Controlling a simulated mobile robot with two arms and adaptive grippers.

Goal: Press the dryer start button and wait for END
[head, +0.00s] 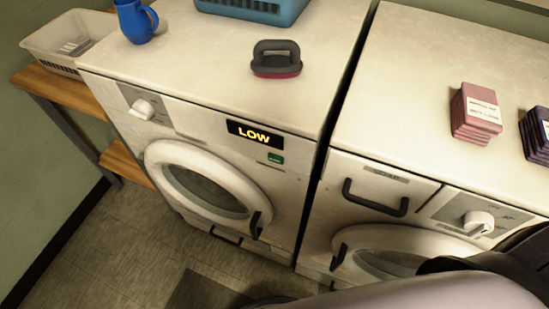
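The dryer (215,128) is the white front-loading machine on the left, with its round door (207,187) shut. Its black display (255,134) reads LOW in yellow letters. A small green start button (276,158) sits just below and right of the display, with nothing covering it. The dryer's white dial (142,109) is at the left of the panel. Neither of my grippers shows in the head view. Part of my own arm crosses the bottom right corner, clear of the dryer.
A dark brush with a red base (276,58), a blue jug (135,20) and a blue basket (250,10) stand on the dryer. A white bin (70,38) stands on a wooden shelf.

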